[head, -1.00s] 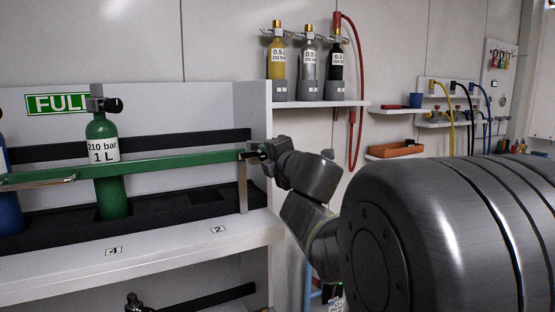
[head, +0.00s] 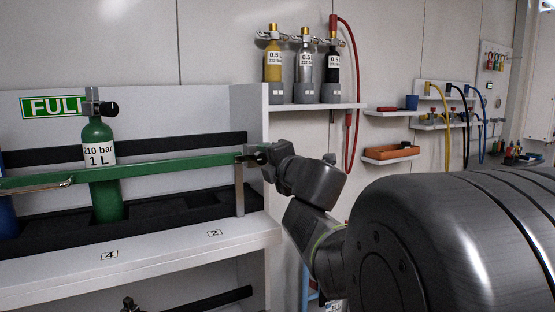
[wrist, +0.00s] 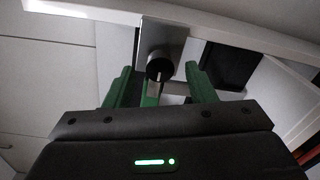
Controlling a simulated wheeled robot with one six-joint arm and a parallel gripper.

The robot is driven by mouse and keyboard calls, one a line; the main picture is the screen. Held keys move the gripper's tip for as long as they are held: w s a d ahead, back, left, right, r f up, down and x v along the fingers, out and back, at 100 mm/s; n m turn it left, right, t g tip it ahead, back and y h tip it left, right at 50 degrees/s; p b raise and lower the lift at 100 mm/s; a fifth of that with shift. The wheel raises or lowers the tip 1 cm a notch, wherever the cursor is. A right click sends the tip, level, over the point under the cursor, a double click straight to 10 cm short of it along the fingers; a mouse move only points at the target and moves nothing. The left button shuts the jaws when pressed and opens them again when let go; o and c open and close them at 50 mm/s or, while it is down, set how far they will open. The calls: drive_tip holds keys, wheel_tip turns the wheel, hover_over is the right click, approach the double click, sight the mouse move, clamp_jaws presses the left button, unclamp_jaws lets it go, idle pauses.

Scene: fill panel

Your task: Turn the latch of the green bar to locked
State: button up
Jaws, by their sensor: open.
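The green bar (head: 150,168) runs across the front of the shelf, before a green cylinder (head: 99,160). Its right end meets a metal post (head: 239,190). My gripper (head: 255,157) is at that right end and hides most of the latch in the head view. In the wrist view, my gripper (wrist: 160,75) is open, with one finger on each side of the latch's dark round knob (wrist: 160,66). The knob sits before a grey metal plate (wrist: 163,38). I cannot tell whether the fingers touch it, nor the latch's exact angle.
The white shelf edge (head: 150,255) with number labels lies below the bar. A side panel (head: 250,125) stands just behind my gripper. Small cylinders (head: 304,65) stand on a wall shelf to the right, with a red hose (head: 354,100) beside them.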

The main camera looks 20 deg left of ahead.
drive_tip(key=p+v, duration=0.2)
drive_tip(key=v, duration=0.9)
drive_tip(key=shift+s+d+p, duration=0.3)
drive_tip(key=shift+p, duration=0.1)
drive_tip(key=shift+a, duration=0.1)
drive_tip(key=b+x, duration=0.3)
drive_tip(key=x, duration=1)
drive_tip(key=shift+w+a, duration=0.25)
drive_tip(key=shift+w, duration=0.05)
drive_tip(key=shift+d, duration=0.1)
